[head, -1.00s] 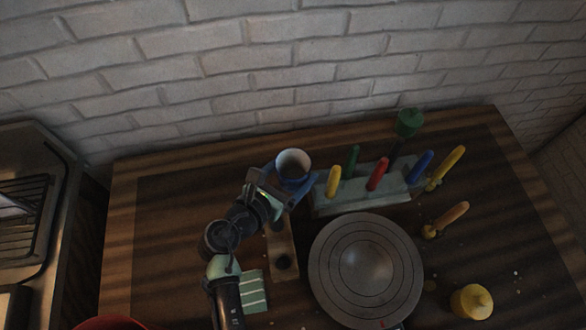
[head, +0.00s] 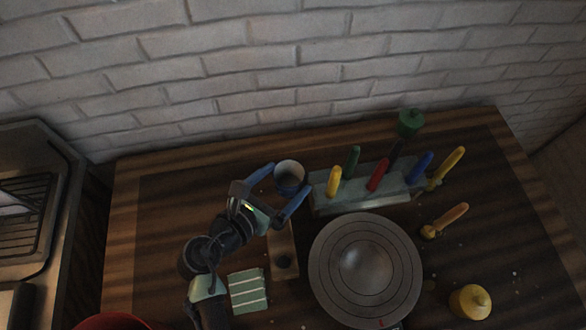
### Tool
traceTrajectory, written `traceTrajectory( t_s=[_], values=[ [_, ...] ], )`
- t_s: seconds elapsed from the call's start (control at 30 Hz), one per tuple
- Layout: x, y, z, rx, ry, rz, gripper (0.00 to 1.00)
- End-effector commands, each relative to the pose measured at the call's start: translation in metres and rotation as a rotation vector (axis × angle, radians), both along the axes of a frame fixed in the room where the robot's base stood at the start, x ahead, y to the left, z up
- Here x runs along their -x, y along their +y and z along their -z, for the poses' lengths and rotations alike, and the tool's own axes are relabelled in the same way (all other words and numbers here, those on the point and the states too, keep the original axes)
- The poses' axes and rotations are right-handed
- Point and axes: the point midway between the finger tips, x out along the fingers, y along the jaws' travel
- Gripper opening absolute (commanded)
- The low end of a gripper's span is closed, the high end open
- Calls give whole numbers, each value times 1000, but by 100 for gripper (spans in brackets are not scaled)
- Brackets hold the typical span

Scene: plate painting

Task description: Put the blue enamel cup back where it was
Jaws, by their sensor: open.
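The blue enamel cup (head: 290,180), with a pale inside, stands upright at the back of the table, left of the brush rack. My gripper (head: 283,190) is open, with one blue finger on the left of the cup and the other on its lower right. The fingers look spread clear of the cup's wall, though I cannot tell whether either still touches it.
A grey rack (head: 370,187) with several coloured handles stands close right of the cup. A round grey turntable (head: 366,270) is in front. A wooden board (head: 283,262) with a dark hole, a striped pale pad (head: 248,291), a yellow pot (head: 470,301) and a green pot (head: 411,122) also stand around.

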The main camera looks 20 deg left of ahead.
Motion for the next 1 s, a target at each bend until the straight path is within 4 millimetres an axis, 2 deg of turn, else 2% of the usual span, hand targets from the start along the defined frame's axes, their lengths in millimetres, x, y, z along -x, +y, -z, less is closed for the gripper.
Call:
traceTrajectory(
  t_s=[0.1, 0.3, 0.47, 0.7, 0.77, 0.87, 0.97, 1.0],
  values=[
    [26, 6, -12, -2, -1, -5, 100],
    [55, 12, -25, -2, -4, -3, 100],
    [66, 14, -30, -1, -4, -2, 100],
    [67, 15, -31, -3, -6, -2, 100],
    [64, 15, -34, -24, -10, 5, 100],
    [45, 18, -52, -175, -44, 53, 100],
    [4, 20, -94, -511, -123, 146, 100],
    [-15, 19, -120, -690, -170, 184, 100]
  ],
)
